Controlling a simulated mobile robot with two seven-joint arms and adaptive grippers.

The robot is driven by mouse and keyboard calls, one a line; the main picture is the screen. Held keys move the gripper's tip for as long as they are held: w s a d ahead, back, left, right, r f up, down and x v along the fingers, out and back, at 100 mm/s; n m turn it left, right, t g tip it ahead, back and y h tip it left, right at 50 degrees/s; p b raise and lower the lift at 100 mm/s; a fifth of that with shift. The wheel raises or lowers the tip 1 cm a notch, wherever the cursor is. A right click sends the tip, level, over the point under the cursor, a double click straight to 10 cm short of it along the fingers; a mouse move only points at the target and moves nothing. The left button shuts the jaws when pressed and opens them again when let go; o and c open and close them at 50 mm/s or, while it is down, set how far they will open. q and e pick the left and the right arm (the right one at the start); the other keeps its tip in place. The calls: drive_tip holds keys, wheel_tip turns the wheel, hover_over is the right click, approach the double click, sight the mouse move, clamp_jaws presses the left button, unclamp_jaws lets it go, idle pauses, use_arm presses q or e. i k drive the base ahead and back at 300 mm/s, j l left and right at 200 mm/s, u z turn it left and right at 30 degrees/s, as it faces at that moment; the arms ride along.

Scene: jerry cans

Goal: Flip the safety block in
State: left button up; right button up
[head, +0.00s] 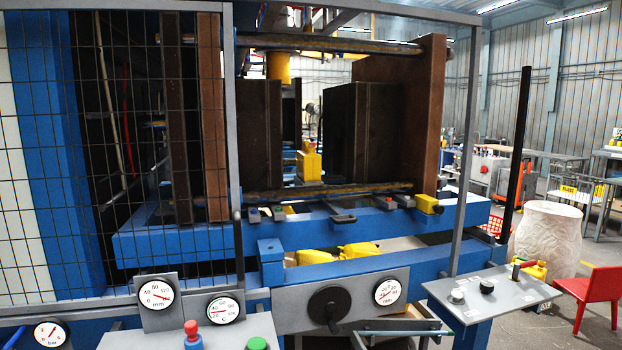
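A large blue press frame with dark brown mould plates (362,128) fills the middle of the head view. A small yellow block (429,204) sits at the right end of the lower blue beam, beside the brown end plate (427,110). Another yellow block (310,166) stands upright between the plates. I cannot tell for sure which of them is the safety block. Neither of my grippers shows in this view.
A wire mesh guard (110,150) covers the left side. Gauges, a black handwheel (329,308), and red (191,328) and green (256,344) buttons are in front. A grey side table (490,294) holds a yellow can (533,270). A red chair (592,295) stands at right.

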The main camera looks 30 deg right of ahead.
sight(426, 204)
drive_tip(key=z, duration=1.75)
